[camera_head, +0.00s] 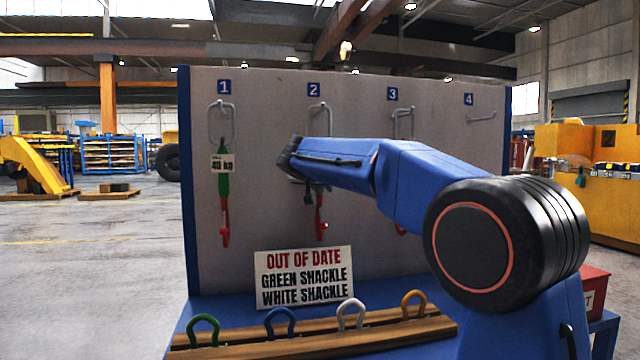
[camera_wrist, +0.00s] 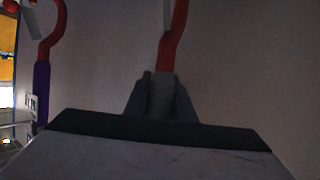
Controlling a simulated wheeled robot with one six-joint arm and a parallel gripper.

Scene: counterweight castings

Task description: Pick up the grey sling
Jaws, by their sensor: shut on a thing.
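My gripper (camera_wrist: 160,98) is shut on the grey sling (camera_wrist: 161,92), with one dark finger on each side of it. The sling's red hook (camera_wrist: 172,45) shows beyond the fingers in the wrist view. In the head view, this red hook (camera_head: 320,218) hangs below my gripper (camera_head: 309,190), in front of the board under number 2. My arm hides the sling's upper part, so I cannot tell whether it still hangs on the number 2 hanger (camera_head: 320,112).
A green sling (camera_head: 223,185) with a 40 kg tag hangs under number 1. A purple sling (camera_wrist: 42,85) hangs beside mine, mostly behind my arm. Hanger 4 (camera_head: 481,118) is bare. An out-of-date sign (camera_head: 304,277) and several coloured shackles (camera_head: 283,318) stand on the blue bench below.

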